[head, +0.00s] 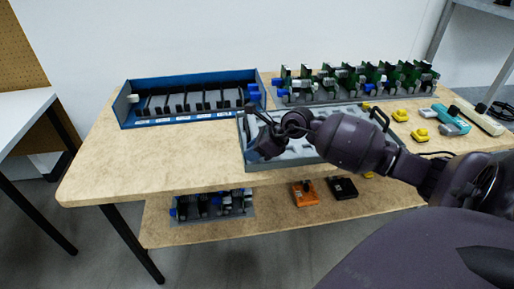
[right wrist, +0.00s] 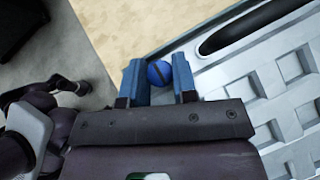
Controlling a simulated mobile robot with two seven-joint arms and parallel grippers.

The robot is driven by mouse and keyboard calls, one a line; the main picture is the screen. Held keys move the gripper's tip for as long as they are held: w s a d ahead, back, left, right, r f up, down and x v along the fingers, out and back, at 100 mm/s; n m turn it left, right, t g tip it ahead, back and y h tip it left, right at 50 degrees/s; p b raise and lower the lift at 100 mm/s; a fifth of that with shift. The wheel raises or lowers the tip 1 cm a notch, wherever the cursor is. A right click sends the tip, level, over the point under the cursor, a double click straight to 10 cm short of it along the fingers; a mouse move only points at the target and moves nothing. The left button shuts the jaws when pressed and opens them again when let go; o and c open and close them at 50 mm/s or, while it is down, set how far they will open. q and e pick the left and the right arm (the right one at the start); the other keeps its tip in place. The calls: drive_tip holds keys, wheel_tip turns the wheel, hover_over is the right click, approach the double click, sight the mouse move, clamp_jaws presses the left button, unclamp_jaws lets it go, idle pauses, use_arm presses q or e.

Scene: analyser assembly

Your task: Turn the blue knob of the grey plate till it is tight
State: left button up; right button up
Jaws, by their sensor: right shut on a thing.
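The grey plate (head: 297,152) lies on the table in the middle of the head view. Its ribbed surface and a dark slot fill the right side of the right wrist view (right wrist: 235,82). The round blue knob (right wrist: 160,73), with a dark slot across it, is at the plate's edge. My right gripper (right wrist: 157,65) is shut on the knob, one finger on each side. In the head view my right gripper (head: 266,146) is over the plate's left front part and hides the knob. My left gripper is not in view.
A blue rack with dark dividers (head: 193,117) stands behind to the left. A row of green boards (head: 355,84) stands behind the plate. Yellow pieces (head: 400,115) and a teal tool (head: 452,120) lie to the right. The table's left part is clear. A lower shelf holds orange and black devices.

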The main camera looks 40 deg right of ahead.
idle(0.4)
drive_tip(key=o, duration=0.7)
drive_tip(key=shift+c, duration=0.2)
drive_tip(key=shift+s+d+r, duration=0.15)
drive_tip(key=shift+r, duration=0.1)
drive_tip(key=p+v, duration=0.2)
drive_tip(key=v, duration=0.7)
drive_tip(key=shift+s, duration=0.1)
drive_tip(key=shift+s+d+r, duration=0.15)
drive_tip(key=shift+s+r, duration=0.2)
drive_tip(key=shift+m, duration=0.3)
